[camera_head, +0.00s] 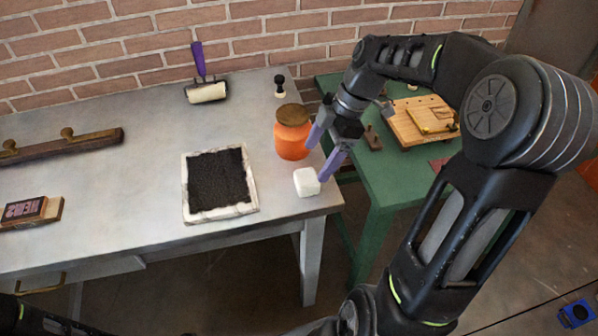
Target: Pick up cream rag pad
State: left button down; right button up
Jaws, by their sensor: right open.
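The cream rag pad (306,182) is a small whitish block on the grey metal table, near its right front corner. My right gripper (316,161) has two purple fingers, spread apart and empty. It hangs just above and to the right of the pad, between the pad and an orange jar. The lower finger's tip is close to the pad's upper right edge; I cannot tell whether they touch. My left gripper is out of view.
The orange jar (292,138) with a brown lid stands right behind the pad. A black inked slab (218,183) in a pale frame lies to the left. A roller (206,88) and a small black-knobbed stamp (280,86) are farther back. A green table (385,187) adjoins at right.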

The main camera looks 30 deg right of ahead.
aim_at(308, 176)
jog(key=shift+x, duration=1.25)
jog(key=shift+s+a, duration=0.1)
jog(key=shift+s, duration=0.05)
jog(key=p+x, duration=0.1)
jog(key=x, duration=0.4)
jog(key=shift+f, duration=0.1)
jog(key=shift+c, duration=0.3)
jog(key=c, duration=1.5)
notch_tip(308, 176, up, 10)
jog(key=shift+r+b, duration=0.1)
jog(key=shift+b, duration=0.2)
